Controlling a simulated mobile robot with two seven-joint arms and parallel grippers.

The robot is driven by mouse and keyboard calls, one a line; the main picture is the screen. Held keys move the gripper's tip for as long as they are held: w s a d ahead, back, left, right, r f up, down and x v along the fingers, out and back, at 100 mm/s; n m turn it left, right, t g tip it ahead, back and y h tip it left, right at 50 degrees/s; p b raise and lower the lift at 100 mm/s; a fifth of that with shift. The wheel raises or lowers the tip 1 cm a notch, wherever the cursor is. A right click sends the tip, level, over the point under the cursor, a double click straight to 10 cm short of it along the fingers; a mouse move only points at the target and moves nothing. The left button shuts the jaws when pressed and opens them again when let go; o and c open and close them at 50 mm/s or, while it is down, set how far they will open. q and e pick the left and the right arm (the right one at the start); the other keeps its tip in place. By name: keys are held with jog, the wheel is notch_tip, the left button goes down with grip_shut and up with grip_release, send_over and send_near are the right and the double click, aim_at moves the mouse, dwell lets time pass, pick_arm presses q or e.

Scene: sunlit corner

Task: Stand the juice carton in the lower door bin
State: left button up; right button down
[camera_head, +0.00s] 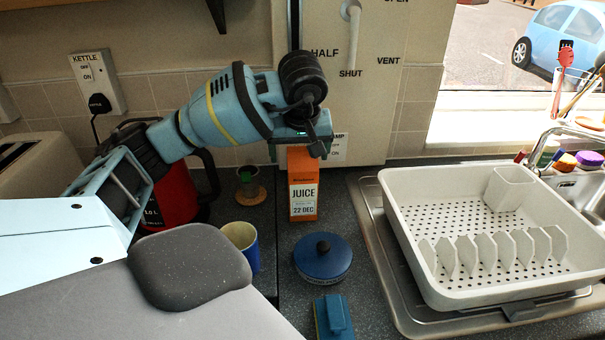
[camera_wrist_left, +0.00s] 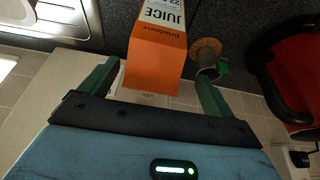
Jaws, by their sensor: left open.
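The orange juice carton (camera_head: 303,178), with a white label, stands upright on the dark worktop near the back wall. My left gripper (camera_head: 301,150) is above it, at the carton's top. In the left wrist view the carton (camera_wrist_left: 158,62) shows between the two green fingers of the open left gripper (camera_wrist_left: 157,82), with gaps on both sides. The carton's upper end is partly hidden by the gripper in the head view. No door bin is in view. My right gripper is not in view.
A red kettle (camera_head: 176,195) and a small green-topped item on a round cork mat (camera_head: 251,196) stand left of the carton. A blue mug (camera_head: 241,240), a blue lidded pot (camera_head: 323,258) and a blue object (camera_head: 333,317) are nearer. A white dish rack (camera_head: 400,225) stands right.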

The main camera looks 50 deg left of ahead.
pick_arm(q)
jog(key=shift+w+d+x, duration=0.1)
jog(key=shift+x, duration=1.15)
jog(key=shift+w+d+x, duration=0.15)
jog(key=shift+x, duration=1.15)
jog(key=shift+r, duration=0.1)
grip_shut()
notch_tip(320, 180, up, 10)
